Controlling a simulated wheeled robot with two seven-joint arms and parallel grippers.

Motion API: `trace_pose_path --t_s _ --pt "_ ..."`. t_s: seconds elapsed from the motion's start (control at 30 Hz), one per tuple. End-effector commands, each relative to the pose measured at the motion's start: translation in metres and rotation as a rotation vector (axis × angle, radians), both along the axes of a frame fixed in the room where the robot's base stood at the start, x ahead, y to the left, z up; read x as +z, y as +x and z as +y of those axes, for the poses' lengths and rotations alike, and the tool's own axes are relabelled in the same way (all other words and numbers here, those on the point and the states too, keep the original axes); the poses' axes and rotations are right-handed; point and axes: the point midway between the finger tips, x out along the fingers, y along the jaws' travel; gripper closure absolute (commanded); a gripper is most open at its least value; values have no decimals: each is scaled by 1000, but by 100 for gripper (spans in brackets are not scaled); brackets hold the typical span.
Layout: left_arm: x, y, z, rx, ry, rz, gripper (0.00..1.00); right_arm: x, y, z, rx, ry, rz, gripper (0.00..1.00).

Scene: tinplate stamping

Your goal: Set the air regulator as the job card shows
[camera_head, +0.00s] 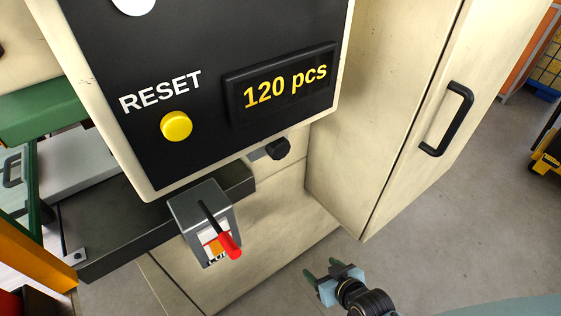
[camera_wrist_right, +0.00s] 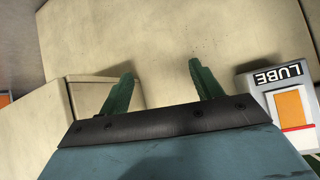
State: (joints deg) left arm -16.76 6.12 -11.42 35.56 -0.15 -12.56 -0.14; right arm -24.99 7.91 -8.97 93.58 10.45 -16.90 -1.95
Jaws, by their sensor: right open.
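A black knob (camera_head: 278,148) sticks out under the control panel, on the cream machine front; it may be the air regulator, but no gauge or scale shows. No job card is in view. My right gripper (camera_head: 321,269) is low at the bottom of the head view, below and to the right of the knob and apart from it. Its two green fingers are spread and empty, as the right wrist view (camera_wrist_right: 160,78) also shows, with bare cream panels beyond them. My left gripper is not in view.
A grey LUBE box (camera_head: 188,208) with a red-tipped lever (camera_head: 230,246) juts out left of the knob. Above are a yellow RESET button (camera_head: 176,126) and a display (camera_head: 282,82) reading 120 pcs. A cream cabinet (camera_head: 370,130) with a black handle (camera_head: 446,120) stands at right.

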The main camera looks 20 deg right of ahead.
Motion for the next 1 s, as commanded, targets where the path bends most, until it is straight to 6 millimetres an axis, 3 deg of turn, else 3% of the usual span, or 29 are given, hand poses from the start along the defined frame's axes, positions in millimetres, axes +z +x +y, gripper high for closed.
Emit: trace_pose_path --t_s 0.03,0.13,0.3,0.4,0.5,0.6,0.73,1.0 --pt "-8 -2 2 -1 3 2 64 29 15 4 3 24 -78 35" --pt "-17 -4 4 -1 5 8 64 95 36 11 11 73 -220 35" --pt "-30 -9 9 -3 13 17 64 203 44 22 35 150 -437 35" --pt "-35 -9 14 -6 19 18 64 253 39 26 52 186 -532 35" --pt "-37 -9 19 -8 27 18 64 287 33 28 65 209 -597 35" --pt "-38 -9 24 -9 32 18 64 306 28 30 73 222 -633 35" --pt "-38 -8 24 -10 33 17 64 314 32 32 75 227 -649 35" --pt "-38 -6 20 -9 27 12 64 314 69 44 74 229 -652 35"
